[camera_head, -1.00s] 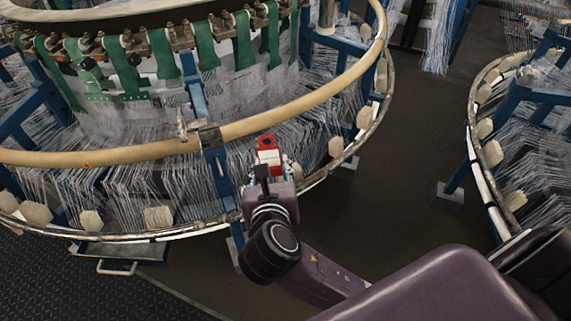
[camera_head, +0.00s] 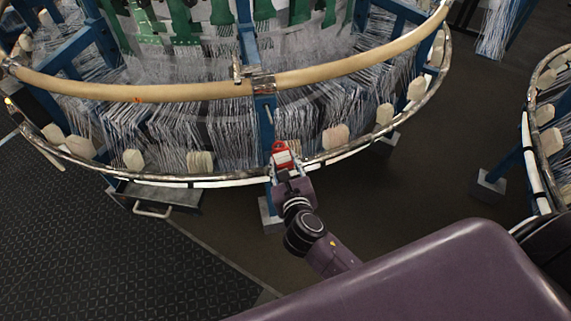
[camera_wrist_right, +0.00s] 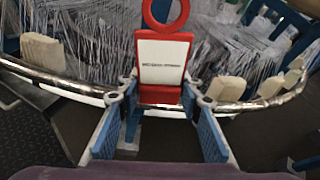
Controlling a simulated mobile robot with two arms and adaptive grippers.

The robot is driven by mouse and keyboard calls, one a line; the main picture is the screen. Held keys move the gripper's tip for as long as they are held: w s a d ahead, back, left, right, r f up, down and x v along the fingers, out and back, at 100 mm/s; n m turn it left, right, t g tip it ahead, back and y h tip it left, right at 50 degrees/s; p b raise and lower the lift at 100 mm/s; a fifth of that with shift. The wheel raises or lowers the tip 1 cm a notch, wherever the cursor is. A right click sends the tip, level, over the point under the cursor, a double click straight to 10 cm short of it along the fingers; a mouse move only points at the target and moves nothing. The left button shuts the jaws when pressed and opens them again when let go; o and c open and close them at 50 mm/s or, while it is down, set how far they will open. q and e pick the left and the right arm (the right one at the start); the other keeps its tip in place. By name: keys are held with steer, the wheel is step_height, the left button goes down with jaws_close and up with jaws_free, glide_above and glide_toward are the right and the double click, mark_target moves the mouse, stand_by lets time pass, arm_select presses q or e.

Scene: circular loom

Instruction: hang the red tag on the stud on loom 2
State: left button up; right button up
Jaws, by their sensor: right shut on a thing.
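The red tag (camera_head: 282,158) has a white label panel and is in the jaws of my right gripper (camera_head: 286,171), near the front rim of the large loom. In the wrist view the red tag (camera_wrist_right: 164,62) stands upright with its ring at the top, and the blue-padded fingers of the right gripper (camera_wrist_right: 160,92) are shut on its lower part. A blue upright post (camera_head: 264,138) of the loom rises just behind and slightly left of the tag. My left gripper is out of view.
The loom's tan ring (camera_head: 340,72) and its lower metal rim (camera_head: 345,152) curve around the post, with dense threads between them. Pale blocks (camera_head: 335,137) line the rim. Another loom (camera_head: 545,150) stands at the right. Dark floor (camera_head: 410,185) lies open between.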

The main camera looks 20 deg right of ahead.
steer(key=shift+w+d+b, duration=0.15)
steer(key=shift+w+b, duration=0.35)
steer(key=shift+w, duration=0.85)
steer(key=shift+w+d+b, duration=0.15)
steer(key=shift+w+b, duration=0.35)
steer(key=shift+w, duration=0.8)
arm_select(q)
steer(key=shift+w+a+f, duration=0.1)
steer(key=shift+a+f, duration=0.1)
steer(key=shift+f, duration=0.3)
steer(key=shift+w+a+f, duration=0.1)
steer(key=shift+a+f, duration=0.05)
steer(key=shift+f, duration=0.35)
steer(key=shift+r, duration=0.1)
arm_select(e)
steer(key=shift+r, duration=0.1)
steer(key=shift+r+p, duration=0.25)
steer(key=shift+p, duration=0.45)
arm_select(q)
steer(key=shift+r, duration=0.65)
arm_select(e)
steer(key=shift+p, duration=0.5)
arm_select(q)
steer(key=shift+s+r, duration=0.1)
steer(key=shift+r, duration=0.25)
arm_select(e)
steer(key=shift+f, duration=0.1)
